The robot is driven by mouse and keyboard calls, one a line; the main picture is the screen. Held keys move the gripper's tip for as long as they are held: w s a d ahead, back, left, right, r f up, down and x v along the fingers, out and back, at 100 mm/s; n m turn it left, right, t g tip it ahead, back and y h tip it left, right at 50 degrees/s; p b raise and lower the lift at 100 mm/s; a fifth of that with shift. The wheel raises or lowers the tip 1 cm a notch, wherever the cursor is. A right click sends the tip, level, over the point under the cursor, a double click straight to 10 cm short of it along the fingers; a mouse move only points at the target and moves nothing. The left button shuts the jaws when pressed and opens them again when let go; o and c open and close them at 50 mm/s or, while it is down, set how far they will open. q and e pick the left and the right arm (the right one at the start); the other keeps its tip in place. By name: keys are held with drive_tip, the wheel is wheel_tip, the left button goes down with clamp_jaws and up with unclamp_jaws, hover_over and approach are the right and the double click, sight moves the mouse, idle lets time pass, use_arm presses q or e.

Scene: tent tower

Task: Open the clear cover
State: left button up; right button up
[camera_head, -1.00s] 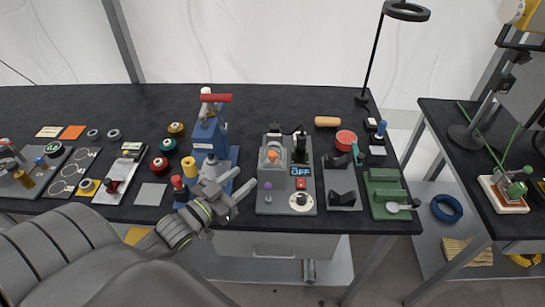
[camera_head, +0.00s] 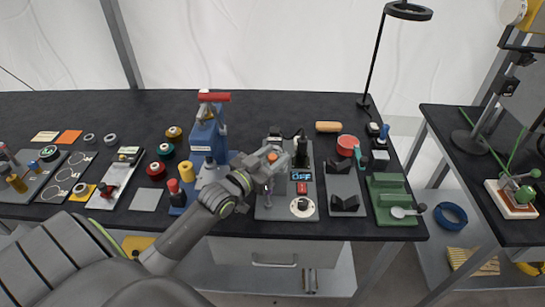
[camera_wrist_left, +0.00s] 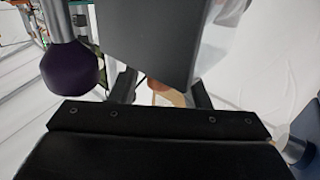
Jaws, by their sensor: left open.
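The grey control panel (camera_head: 272,211) lies on the black bench, with an orange knob (camera_head: 272,156) at its upper left. The clear cover is hard to make out in the head view; a see-through, pale piece (camera_wrist_left: 217,37) beside a dark grey block in the left wrist view may be part of it. My left gripper (camera_head: 266,167) is open over the panel's upper left, close to the orange knob and partly covering that area. In the left wrist view its fingers (camera_wrist_left: 160,90) reach towards the grey block (camera_wrist_left: 150,38). Contact cannot be told. My right gripper is out of view.
A purple ball knob (camera_wrist_left: 72,66) stands close to the left gripper. A blue press (camera_head: 206,135) with a red handle stands left of the panel.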

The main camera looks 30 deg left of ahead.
use_arm(q)
clamp_jaws()
drive_tip(key=w+a+b, duration=0.1)
drive_tip(key=w, duration=0.1)
drive_tip(key=w+a+b, duration=0.1)
drive_tip(key=w, duration=0.1)
drive_tip(key=w+a+b, duration=0.2)
drive_tip(key=shift+w+f, duration=0.15)
drive_tip(key=shift+f, duration=0.1)
drive_tip(key=shift+w+a+r, duration=0.15)
drive_tip(key=shift+w+r, duration=0.05)
drive_tip(key=shift+w, duration=0.1)
unclamp_jaws()
